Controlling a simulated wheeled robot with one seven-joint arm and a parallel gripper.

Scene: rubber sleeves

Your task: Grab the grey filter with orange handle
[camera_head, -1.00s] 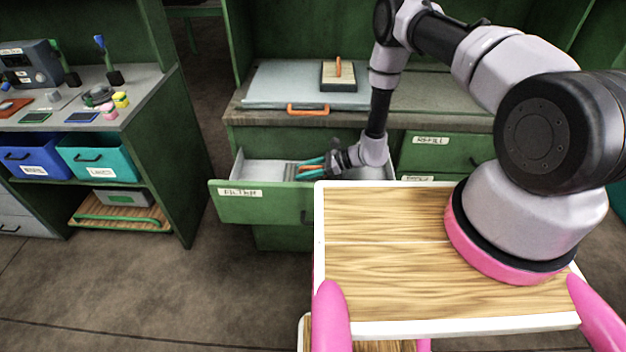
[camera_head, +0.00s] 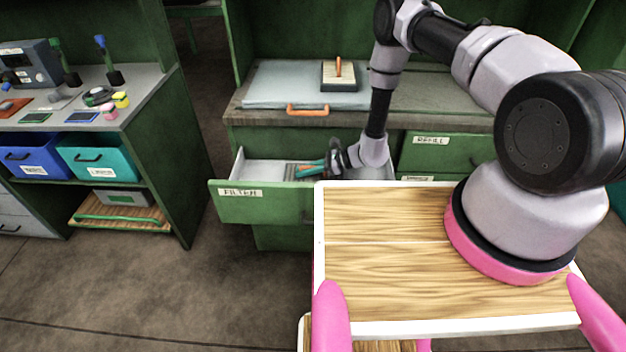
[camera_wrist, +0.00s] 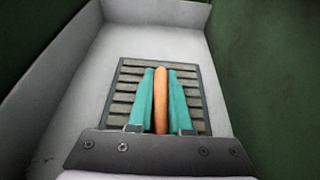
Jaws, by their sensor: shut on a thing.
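The grey filter (camera_wrist: 128,88) is a flat, slatted square with a dark frame and an orange handle (camera_wrist: 161,90) along its middle. In the wrist view it lies inside the pale drawer. My gripper (camera_wrist: 161,72) has teal fingers on both sides of the orange handle, shut on it. In the head view my gripper (camera_head: 312,168) reaches down into the open green drawer (camera_head: 255,205) labelled FILTER. The filter (camera_head: 294,170) is mostly hidden there by the fingers and drawer front.
Drawer walls (camera_wrist: 55,75) rise close around my gripper. A workbench with blue (camera_head: 35,155) and teal bins (camera_head: 98,158) stands left.

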